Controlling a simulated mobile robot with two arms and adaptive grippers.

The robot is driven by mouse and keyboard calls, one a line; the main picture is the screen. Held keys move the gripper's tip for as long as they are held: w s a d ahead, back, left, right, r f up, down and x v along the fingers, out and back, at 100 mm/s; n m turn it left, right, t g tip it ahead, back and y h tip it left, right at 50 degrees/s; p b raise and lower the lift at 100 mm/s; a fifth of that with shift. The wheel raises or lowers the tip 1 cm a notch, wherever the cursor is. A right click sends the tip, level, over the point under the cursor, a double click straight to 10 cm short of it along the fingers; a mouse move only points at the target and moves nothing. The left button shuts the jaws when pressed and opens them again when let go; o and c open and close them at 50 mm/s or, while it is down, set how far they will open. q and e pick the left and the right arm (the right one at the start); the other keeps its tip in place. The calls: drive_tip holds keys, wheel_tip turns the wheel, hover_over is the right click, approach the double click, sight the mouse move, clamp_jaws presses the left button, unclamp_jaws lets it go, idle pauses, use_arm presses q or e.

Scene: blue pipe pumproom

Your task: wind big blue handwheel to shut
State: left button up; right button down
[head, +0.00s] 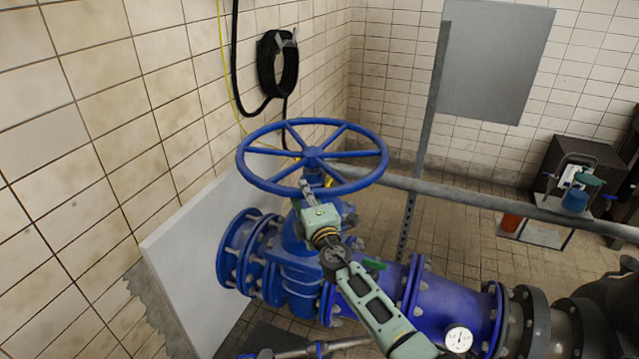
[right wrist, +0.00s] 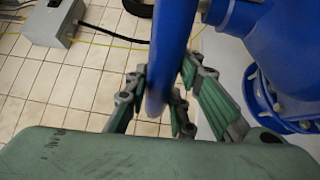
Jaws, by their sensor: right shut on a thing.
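The big blue handwheel (head: 313,157) sits level on top of the blue valve (head: 296,262) in the head view. My right gripper (head: 306,187) reaches up to the near side of its rim from below. In the right wrist view the blue rim (right wrist: 168,60) passes between the two green fingers of my right gripper (right wrist: 160,98), which is shut on it. The fingertips are partly hidden behind the rim. My left gripper is not in view.
A grey rail (head: 470,197) runs behind the wheel to the right, with a grey upright post (head: 423,120). A white panel (head: 190,255) stands left of the valve. A pressure gauge (head: 458,338) sits on the pipe at lower right. A black hose coil (head: 264,62) hangs on the tiled wall.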

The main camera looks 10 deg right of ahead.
sight(273, 190)
drive_tip(key=a+h+b, duration=0.1)
drive_tip(key=w+a+m+h+b, duration=0.1)
drive_tip(key=a, duration=0.1)
drive_tip(key=w+a+m+h+b, duration=0.1)
drive_tip(key=b, duration=0.1)
drive_tip(key=shift+a+h, duration=0.3)
drive_tip(key=shift+a, duration=0.1)
drive_tip(key=w+a+m+h+b, duration=0.1)
drive_tip(key=b, duration=0.2)
drive_tip(key=a+h+b, duration=0.1)
drive_tip(key=b, duration=0.2)
drive_tip(key=shift+w+a+r+m+h, duration=0.1)
drive_tip(key=shift+w+a+m+h, duration=0.1)
drive_tip(key=shift+w+m+h, duration=0.15)
use_arm(q)
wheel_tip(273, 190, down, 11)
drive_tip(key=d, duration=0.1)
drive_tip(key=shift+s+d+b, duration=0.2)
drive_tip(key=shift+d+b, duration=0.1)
drive_tip(key=shift+b, duration=0.15)
use_arm(e)
drive_tip(key=shift+w+a+r+g, duration=0.15)
drive_tip(key=shift+w+a+g, duration=0.05)
drive_tip(key=shift+a+g, duration=0.1)
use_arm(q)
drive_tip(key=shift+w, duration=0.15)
